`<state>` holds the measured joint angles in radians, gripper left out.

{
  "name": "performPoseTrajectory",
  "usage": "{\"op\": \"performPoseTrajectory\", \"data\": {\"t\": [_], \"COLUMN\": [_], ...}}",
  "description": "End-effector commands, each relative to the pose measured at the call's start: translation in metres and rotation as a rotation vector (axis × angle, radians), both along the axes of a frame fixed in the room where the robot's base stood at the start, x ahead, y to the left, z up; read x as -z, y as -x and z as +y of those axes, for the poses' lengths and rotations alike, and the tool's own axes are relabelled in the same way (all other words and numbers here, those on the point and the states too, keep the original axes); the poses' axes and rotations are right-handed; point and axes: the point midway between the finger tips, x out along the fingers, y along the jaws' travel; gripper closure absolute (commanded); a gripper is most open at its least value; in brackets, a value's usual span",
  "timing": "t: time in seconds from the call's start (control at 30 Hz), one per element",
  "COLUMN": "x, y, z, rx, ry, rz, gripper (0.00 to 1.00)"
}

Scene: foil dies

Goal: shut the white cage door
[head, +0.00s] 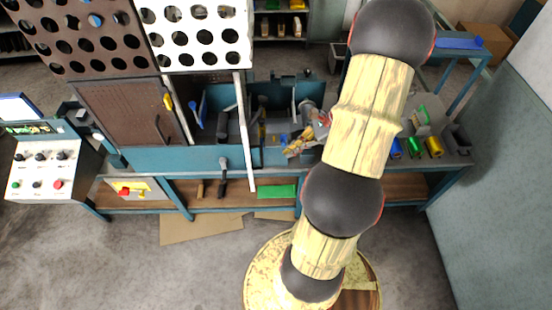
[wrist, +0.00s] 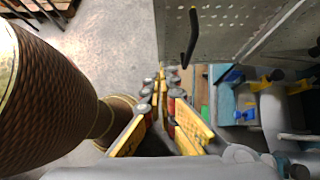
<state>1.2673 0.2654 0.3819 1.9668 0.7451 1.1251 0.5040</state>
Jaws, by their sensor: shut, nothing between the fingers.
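In the head view the white cage door (head: 244,130) stands open, seen almost edge-on as a narrow pale strip jutting toward me below the white perforated cage top (head: 200,35). My gripper (head: 303,143) is to the right of the door, over the bench, and its tips look apart from the door. In the wrist view the shut, empty fingers (wrist: 163,82) point up the picture, below a pale perforated panel (wrist: 225,22) that appears to be the door. A dark curved handle (wrist: 190,38) hangs in front of that panel. My arm hides part of the bench in the head view.
A control box (head: 45,170) stands at far left. Tools and coloured rolls (head: 415,146) crowd the bench's right. The floor in front (head: 150,270) is mostly clear.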

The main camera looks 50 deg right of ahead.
Motion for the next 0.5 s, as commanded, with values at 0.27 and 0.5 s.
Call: {"op": "performPoseTrajectory", "data": {"t": [0.27,0.5], "x": [0.035,0.065], "y": [-0.023,-0.045], "z": [0.029,0.053], "rx": [-0.006,-0.006], "ry": [-0.004,-0.001], "rz": [0.002,0.002], "gripper": [1.0,1.0]}}
